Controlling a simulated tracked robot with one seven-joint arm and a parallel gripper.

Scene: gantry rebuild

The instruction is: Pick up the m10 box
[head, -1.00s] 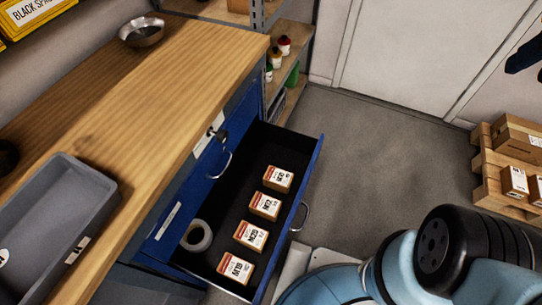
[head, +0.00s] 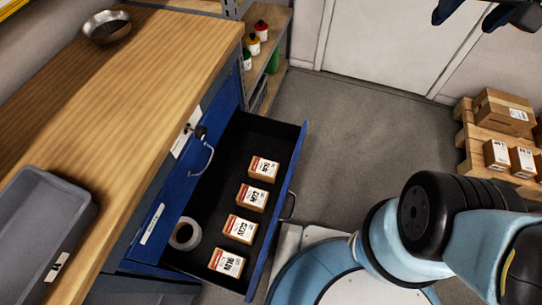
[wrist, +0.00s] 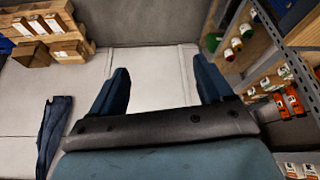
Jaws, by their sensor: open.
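Several small brown boxes with white-and-red labels stand in a row in the open blue drawer (head: 273,256) in the head view. The nearest box (head: 226,263) seems to read M16. Behind it are a second box (head: 240,229), a third box (head: 252,198) and the farthest box (head: 264,169). Their labels are too small to tell surely which is the m10 box. My gripper (wrist: 162,78) is open and empty in the wrist view, its two dark blue fingers wide apart.
A tape roll (head: 185,234) lies in the drawer beside the boxes. The wooden bench top (head: 150,85) at left holds a grey bin (head: 40,235) and a metal bowl (head: 107,26). Shelving (head: 275,50) stands behind. A pallet with cartons (head: 503,110) is at right. Floor between is clear.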

